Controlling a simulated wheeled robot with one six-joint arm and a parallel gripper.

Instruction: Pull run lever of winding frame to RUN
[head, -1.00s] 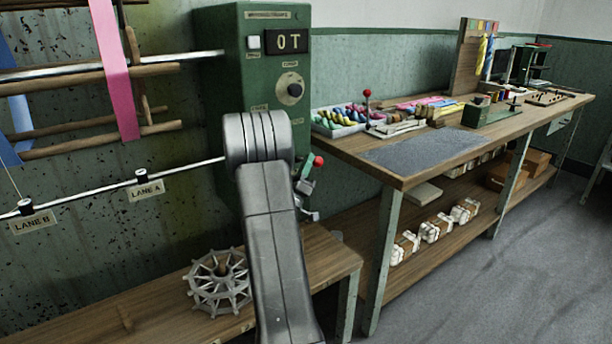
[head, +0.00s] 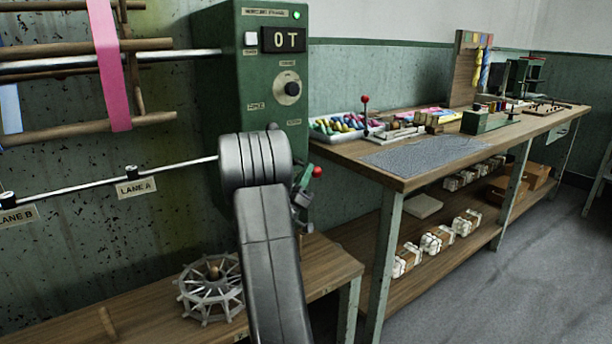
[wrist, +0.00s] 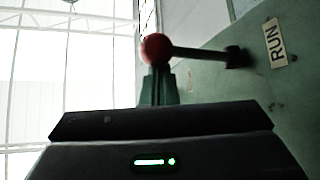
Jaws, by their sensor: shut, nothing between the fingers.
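The winding frame (head: 262,110) is a tall green box on the wall, with a display reading "0T". A green lamp (head: 297,14) glows at its top right. The run lever's red ball (head: 317,171) shows at the box's lower right, beside my gripper (head: 303,182), partly hidden behind my arm. In the wrist view, the red ball (wrist: 155,49) is just beyond my shut, green fingertips (wrist: 157,84); I cannot tell whether they touch. The lever's dark rod runs right to a pivot (wrist: 237,57), near a RUN label (wrist: 276,43). My gripper holds nothing.
A low wooden bench (head: 140,312) carries a spoked reel (head: 212,287). A longer workbench (head: 411,181) at right holds a tray of coloured skeins (head: 345,126) and a small red-knobbed lever (head: 365,101). Rods with ribbons (head: 108,70) hang at left. Floor at right is clear.

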